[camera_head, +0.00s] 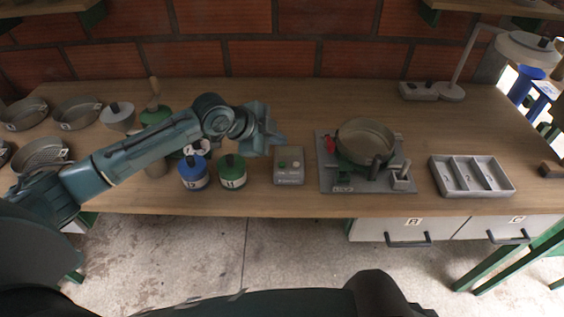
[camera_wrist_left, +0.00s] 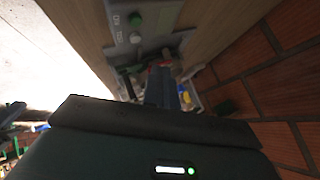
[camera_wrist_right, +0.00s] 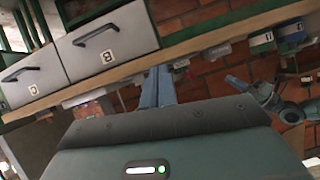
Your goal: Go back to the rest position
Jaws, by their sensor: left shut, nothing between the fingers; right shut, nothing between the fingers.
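My left arm reaches in from the left over the workbench (camera_head: 290,105). My left gripper (camera_head: 272,132) is above the bench, behind the grey button box (camera_head: 288,178). In the left wrist view its fingers (camera_wrist_left: 160,88) are together and empty, with the button box (camera_wrist_left: 145,22) beyond them. My right gripper is out of the head view. In the right wrist view its fingers (camera_wrist_right: 158,88) are together and empty, pointing towards the bench's front edge. That view also shows drawer B (camera_wrist_right: 107,54) and part of my left arm at the right.
A round pan (camera_head: 366,140) stands on a grey plate right of the button box. A three-slot tray (camera_head: 470,177) lies further right. A blue canister (camera_head: 194,174) and a green canister (camera_head: 232,173) stand below my left forearm. The floor before the bench is clear.

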